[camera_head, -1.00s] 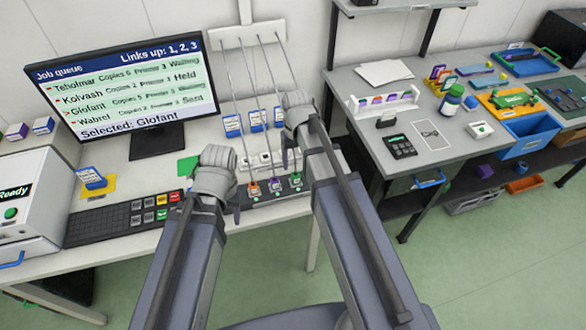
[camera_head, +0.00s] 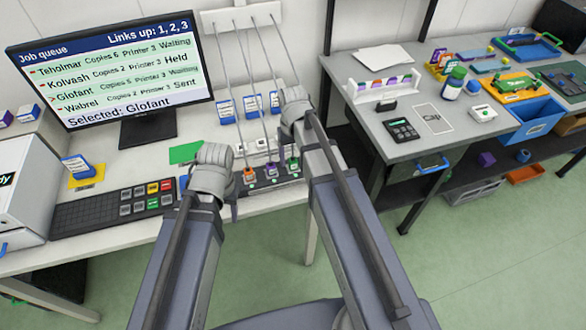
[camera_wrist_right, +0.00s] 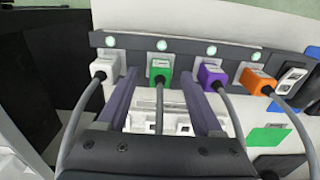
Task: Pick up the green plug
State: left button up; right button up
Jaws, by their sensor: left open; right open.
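The green plug (camera_wrist_right: 159,68) sits in the dark socket strip (camera_wrist_right: 225,52) in the right wrist view, its grey cable running toward my gripper. My right gripper (camera_wrist_right: 160,97) is open, with one finger to each side of the cable, and the plug body is just beyond the fingertips. The green plug also shows in the head view (camera_head: 293,164), partly beside my right arm, whose fingers are mostly hidden there. My left gripper (camera_head: 236,196) is open and empty, left of the strip and near the table's front.
A white plug (camera_wrist_right: 104,67) is left of the green one. Hanging cables rise to a wall panel (camera_head: 240,17). A keypad (camera_head: 115,208) lies left.

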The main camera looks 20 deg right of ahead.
notch_tip(320, 180, down, 2)
jog(key=shift+f+b, duration=0.1)
jog(key=shift+b, duration=0.45)
grip_shut()
